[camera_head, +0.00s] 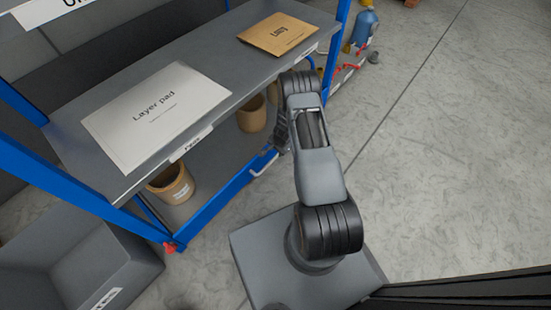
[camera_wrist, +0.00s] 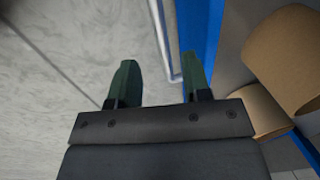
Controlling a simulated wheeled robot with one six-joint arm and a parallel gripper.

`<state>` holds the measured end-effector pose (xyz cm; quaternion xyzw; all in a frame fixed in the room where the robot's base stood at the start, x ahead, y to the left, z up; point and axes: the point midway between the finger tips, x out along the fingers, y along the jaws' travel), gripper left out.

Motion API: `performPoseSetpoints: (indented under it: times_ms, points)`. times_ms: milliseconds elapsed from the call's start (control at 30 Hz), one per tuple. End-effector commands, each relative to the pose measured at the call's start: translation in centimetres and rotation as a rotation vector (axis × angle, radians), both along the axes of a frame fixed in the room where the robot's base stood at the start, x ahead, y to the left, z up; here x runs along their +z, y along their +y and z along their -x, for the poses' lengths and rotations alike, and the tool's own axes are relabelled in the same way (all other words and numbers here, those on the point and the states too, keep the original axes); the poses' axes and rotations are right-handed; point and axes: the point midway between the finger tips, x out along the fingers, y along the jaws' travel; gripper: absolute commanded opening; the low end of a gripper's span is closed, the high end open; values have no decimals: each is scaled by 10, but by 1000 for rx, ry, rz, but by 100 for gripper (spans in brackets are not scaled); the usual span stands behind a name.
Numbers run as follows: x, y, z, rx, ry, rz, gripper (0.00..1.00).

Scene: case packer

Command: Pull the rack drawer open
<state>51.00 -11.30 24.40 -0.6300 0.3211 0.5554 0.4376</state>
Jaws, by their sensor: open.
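The rack drawer (camera_head: 222,196) is the low grey shelf with a blue front edge, under the rack's upper shelf. Its pale bar handle (camera_head: 262,168) shows in front of the blue edge, partly hidden by my arm. In the wrist view the handle (camera_wrist: 163,42) runs along the blue front (camera_wrist: 198,28), its end showing between my two fingertips. My gripper (camera_wrist: 160,76) is open and empty, with green fingers apart on either side of the handle's line. I cannot tell how deep the handle sits between them. In the head view my gripper is mostly hidden behind my arm.
Brown rolls (camera_head: 172,184) stand in the drawer; rolls (camera_wrist: 290,60) are close right of my fingers in the wrist view. A layer pad (camera_head: 155,110) and a brown envelope (camera_head: 277,34) lie on the upper shelf. A grey bin (camera_head: 110,262) stands lower left. Floor right is clear.

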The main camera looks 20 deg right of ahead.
Motion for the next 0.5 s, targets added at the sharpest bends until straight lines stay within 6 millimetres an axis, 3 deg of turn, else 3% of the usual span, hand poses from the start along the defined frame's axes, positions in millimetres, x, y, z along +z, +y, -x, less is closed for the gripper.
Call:
performPoseSetpoints:
  times_ms: [33, 200, 500]
  points:
    - [-15, 1, -2, 1, 1, 0, 44]
    - [-43, 3, -7, -1, 0, 0, 44]
    - [-71, 4, -12, -3, 0, -1, 44]
